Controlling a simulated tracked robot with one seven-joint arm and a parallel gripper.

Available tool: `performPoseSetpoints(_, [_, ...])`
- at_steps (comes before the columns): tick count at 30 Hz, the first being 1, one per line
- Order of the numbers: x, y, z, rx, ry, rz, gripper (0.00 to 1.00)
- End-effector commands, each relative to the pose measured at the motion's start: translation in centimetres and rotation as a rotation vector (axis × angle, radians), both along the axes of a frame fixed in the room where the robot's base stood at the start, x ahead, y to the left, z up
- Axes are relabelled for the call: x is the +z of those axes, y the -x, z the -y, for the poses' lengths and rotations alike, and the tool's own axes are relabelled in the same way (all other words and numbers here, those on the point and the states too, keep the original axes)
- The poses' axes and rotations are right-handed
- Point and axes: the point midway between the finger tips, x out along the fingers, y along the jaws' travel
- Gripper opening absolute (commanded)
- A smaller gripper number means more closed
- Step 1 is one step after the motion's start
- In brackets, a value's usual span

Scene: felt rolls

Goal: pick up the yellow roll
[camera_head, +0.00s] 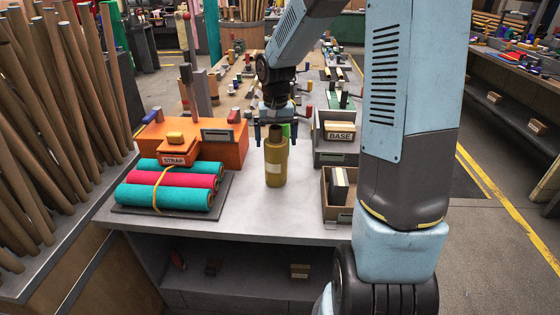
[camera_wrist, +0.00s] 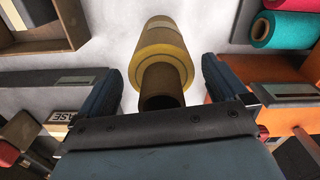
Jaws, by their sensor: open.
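The yellow roll (camera_head: 275,168) stands upright on the grey workbench, with a pale label on its side and a narrower brown core rising from its top. In the wrist view the yellow roll (camera_wrist: 163,45) and its open core end lie between my two dark fingers. My gripper (camera_head: 276,132) is open, with one finger to each side of the core near the roll's upper end. In the wrist view a clear gap shows between my gripper (camera_wrist: 161,75) fingers and the roll on both sides. It holds nothing.
Teal and pink rolls (camera_head: 170,184), strapped together, lie on a dark mat to the left. An orange box (camera_head: 213,150) marked STRAP stands behind them. A grey bin (camera_head: 336,157) marked BASE and an open brown box (camera_head: 338,212) stand close on the right. Bare bench lies in front.

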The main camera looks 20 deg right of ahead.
Motion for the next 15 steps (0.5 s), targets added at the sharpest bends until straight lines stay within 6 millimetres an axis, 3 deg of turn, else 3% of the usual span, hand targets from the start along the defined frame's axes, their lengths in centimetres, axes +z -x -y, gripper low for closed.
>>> performPoseSetpoints(4, [-1.3,0.04,-0.03,0.001,0.0,-0.001,1.0])
performPoseSetpoints(12, [-1.48,0.02,-0.05,0.001,0.0,0.0,1.0])
performPoseSetpoints(15, [-1.47,0.02,-0.06,0.001,0.0,0.0,0.9])
